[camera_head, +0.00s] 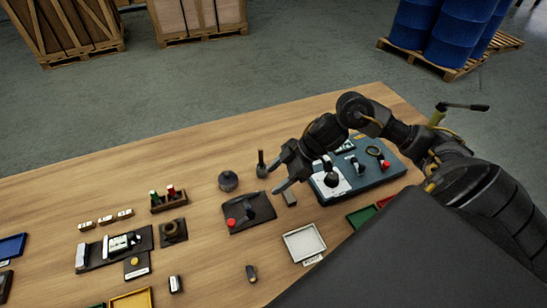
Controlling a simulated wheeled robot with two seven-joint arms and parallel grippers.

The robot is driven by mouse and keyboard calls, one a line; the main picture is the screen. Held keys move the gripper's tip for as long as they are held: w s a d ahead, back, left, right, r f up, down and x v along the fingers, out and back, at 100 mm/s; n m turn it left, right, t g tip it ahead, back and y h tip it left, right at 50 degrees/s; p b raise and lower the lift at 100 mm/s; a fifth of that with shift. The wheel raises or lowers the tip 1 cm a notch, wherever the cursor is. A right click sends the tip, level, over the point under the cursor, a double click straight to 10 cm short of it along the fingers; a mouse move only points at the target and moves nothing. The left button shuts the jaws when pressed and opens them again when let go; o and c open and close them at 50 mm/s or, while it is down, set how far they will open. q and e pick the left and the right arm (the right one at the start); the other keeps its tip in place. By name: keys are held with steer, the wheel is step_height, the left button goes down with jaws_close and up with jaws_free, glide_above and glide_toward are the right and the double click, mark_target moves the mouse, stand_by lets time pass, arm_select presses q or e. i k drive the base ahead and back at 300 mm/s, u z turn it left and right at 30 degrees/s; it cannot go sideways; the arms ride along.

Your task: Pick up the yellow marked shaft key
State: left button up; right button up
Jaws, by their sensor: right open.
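I cannot surely make out a yellow marked shaft key at this size. A small grey block (290,198) lies on the wooden table (330,115) just below my right gripper. A small dark piece (251,273) lies nearer the front, and a dark piece with a pale face (176,284) is to its left. Any yellow mark on these is too small to tell. My right gripper (276,177) is open and empty, its fingers pointing left above the table, apart from the grey block. My left gripper is not in view.
A blue-grey board with fittings (388,178) lies under my right arm. A dark plate with a red knob (262,208), a dark round part (228,181) and an upright dark pin (261,163) are left of the gripper. A white tray (318,233) is in front.

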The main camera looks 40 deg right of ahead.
mark_target(248, 269)
steer(key=k, duration=1.5)
